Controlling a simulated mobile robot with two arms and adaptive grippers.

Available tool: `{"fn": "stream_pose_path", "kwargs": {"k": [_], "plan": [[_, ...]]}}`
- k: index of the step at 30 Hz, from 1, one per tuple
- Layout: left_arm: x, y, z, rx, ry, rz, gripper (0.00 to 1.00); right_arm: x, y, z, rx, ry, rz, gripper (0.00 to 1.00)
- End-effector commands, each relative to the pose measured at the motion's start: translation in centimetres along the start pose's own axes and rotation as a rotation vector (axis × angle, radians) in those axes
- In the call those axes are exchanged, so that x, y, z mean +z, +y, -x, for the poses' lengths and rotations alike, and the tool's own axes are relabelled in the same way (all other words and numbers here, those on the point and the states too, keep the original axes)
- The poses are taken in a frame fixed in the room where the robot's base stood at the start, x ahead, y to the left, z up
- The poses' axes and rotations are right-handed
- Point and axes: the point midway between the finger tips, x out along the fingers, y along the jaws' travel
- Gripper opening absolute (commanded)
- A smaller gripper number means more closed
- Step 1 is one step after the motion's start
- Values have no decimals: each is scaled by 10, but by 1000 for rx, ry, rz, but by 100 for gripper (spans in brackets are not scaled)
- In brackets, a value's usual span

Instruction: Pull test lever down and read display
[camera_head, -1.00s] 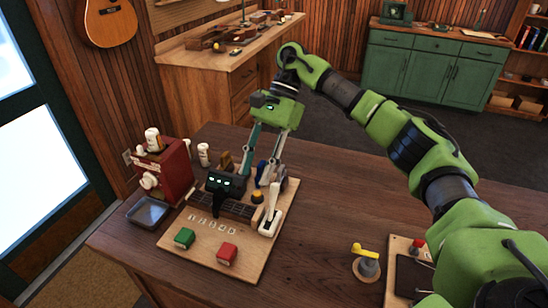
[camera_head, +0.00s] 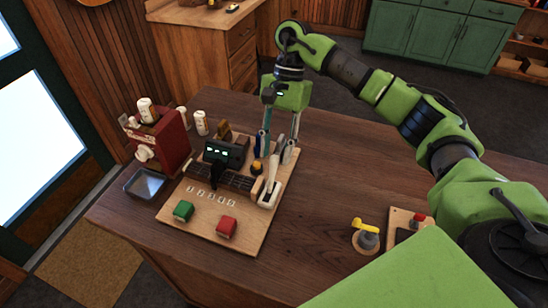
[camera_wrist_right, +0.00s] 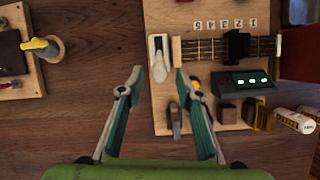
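The white test lever (camera_head: 272,177) stands upright on its white base at the right edge of a wooden test board (camera_head: 215,240). The black display box (camera_head: 226,152), with small green lit readouts, stands left of the lever; the characters are too small to read. My right gripper (camera_head: 277,156) points down just behind the lever. In the right wrist view its fingertips (camera_wrist_right: 160,77) are apart, with the lever (camera_wrist_right: 158,52) ahead of and between them, and nothing held. The display (camera_wrist_right: 240,82) lies to the right there. My left gripper is not in view.
A green button (camera_head: 183,211) and red button (camera_head: 227,228) sit at the board's front. A red machine (camera_head: 160,140), bottles (camera_head: 201,123) and a grey tray (camera_head: 145,184) stand left. A yellow-handled knob (camera_head: 366,236) is right. The table (camera_head: 325,190) between is clear.

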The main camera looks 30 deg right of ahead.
Motion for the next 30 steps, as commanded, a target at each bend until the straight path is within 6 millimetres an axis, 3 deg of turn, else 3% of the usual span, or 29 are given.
{"fn": "stream_pose_path", "kwargs": {"k": [3, 9, 18, 22, 30], "plan": [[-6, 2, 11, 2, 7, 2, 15, 1, 1, -17, 3, -1, 0, 32], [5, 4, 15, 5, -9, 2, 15, 1, 0, -35, 0, -1, 1, 32], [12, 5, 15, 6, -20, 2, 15, 0, 0, -38, -1, 0, 1, 32], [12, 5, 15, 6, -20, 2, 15, 0, 0, -38, -1, 0, 1, 1], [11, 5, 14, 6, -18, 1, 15, 0, 0, -38, -2, 6, 2, 0]]}}
